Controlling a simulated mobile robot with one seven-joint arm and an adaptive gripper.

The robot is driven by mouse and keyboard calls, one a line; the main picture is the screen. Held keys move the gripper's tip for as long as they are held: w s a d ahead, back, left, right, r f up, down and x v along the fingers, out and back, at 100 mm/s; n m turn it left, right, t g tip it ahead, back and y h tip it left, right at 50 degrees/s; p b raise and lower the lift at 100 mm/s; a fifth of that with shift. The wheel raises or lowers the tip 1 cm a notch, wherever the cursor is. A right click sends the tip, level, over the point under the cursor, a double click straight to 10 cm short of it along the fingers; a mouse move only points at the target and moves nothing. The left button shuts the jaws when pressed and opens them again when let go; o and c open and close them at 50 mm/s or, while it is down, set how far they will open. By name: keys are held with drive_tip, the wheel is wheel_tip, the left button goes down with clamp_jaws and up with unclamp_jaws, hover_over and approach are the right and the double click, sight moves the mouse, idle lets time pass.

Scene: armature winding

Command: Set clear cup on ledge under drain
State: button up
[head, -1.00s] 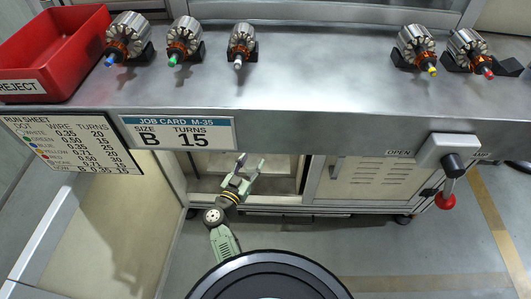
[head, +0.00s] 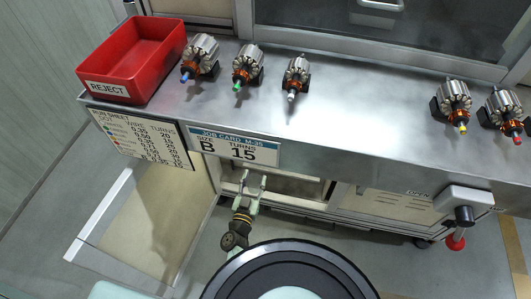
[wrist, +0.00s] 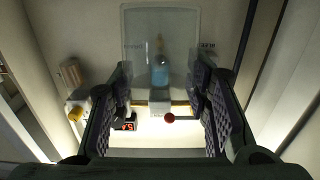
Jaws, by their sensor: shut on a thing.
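My gripper (head: 253,180) reaches into the open bay under the workbench, fingers spread apart. In the wrist view its padded fingers (wrist: 160,95) stand on either side of a faint see-through outline, which I take to be the clear cup (wrist: 134,40), held between the tips. Behind it shows a bowl with blue liquid (wrist: 160,72), with a small orange-brown tip (wrist: 160,42) that looks like the drain. The wrist picture appears upside down. The ledge cannot be made out clearly. In the head view the cup cannot be made out.
Inside the bay are a red knob (wrist: 169,117), a lit red display (wrist: 126,122) and a yellow fitting (wrist: 75,112). The bay's door (head: 150,215) hangs open at left. Above, the bench (head: 350,110) carries several armatures and a red reject bin (head: 135,62). A red-knobbed lever (head: 455,241) is at right.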

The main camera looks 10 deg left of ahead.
sight(256, 180)
drive_tip(key=w+b, duration=0.7)
drive_tip(key=w, duration=0.9)
drive_tip(key=shift+w+f+b, duration=0.15)
drive_tip(key=shift+w+b, duration=0.15)
drive_tip(key=shift+b, duration=0.05)
wheel_tip(256, 180, down, 3)
drive_tip(key=b, duration=0.4)
drive_tip(key=shift+f, duration=0.2)
drive_tip(key=shift+f+b, duration=0.1)
drive_tip(key=shift+b, duration=0.2)
drive_tip(key=o, duration=1)
drive_tip(key=shift+s, duration=0.25)
drive_tip(key=s+p, duration=0.2)
drive_tip(key=s, duration=0.9)
drive_tip(key=shift+s, duration=0.25)
